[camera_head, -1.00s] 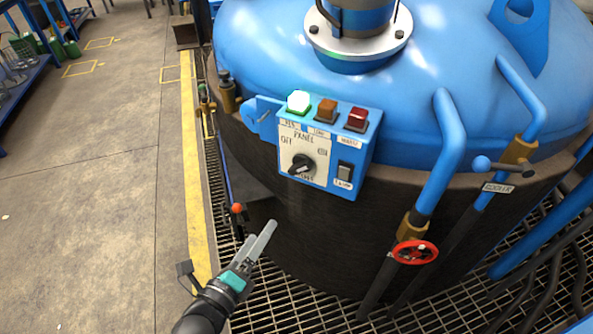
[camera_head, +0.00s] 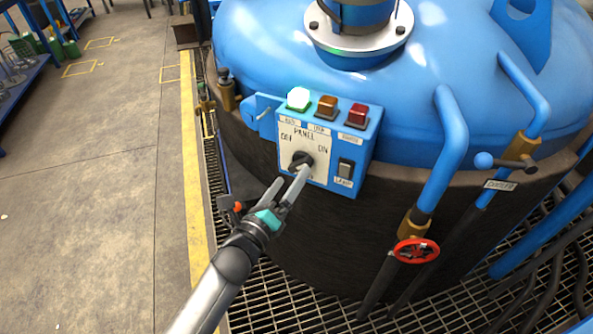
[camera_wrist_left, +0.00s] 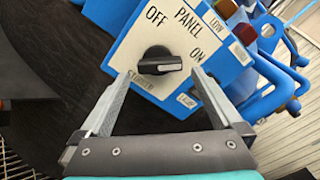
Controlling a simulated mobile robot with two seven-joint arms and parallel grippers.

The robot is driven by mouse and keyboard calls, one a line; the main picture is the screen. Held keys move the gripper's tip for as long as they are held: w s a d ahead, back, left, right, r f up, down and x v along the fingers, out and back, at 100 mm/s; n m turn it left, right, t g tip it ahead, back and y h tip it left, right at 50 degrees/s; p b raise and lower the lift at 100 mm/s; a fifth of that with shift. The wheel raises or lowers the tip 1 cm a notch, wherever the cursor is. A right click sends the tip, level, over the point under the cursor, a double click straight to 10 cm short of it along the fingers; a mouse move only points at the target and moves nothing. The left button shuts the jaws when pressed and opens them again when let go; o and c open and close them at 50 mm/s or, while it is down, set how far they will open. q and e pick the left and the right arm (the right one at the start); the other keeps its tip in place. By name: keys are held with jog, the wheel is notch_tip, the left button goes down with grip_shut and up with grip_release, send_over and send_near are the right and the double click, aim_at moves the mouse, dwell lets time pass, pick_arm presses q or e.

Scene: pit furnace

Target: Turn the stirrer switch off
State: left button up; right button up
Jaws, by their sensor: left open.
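The stirrer switch (camera_head: 301,159) is a black rotary knob on the white face of the blue control panel (camera_head: 368,150). OFF is printed to its upper left and ON to its right. In the left wrist view the knob (camera_wrist_left: 160,66) has a white mark at its right end, roughly toward ON. My left gripper (camera_head: 292,175) is open at the lower edge of the panel. In the wrist view its fingertips (camera_wrist_left: 163,76) are on either side of the knob, with gaps visible. In the head view one finger partly covers the knob.
A green, an orange and a red button (camera_head: 356,116) top the panel. A rocker switch (camera_head: 345,168) labelled LAMP is right of the knob. Blue pipes and a red valve wheel (camera_head: 416,250) stand to the right. Open floor (camera_head: 90,200) lies left.

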aim_at(298, 168)
pick_arm(q)
jog(key=x, duration=0.4)
jog(key=shift+b, duration=0.3)
jog(key=shift+w, duration=0.1)
jog(key=shift+d, duration=0.1)
jog(key=c, duration=1.2)
jog(key=shift+o, duration=0.2)
pick_arm(e)
jog(key=shift+w+d+f, duration=0.35)
jog(key=shift+w, duration=0.2)
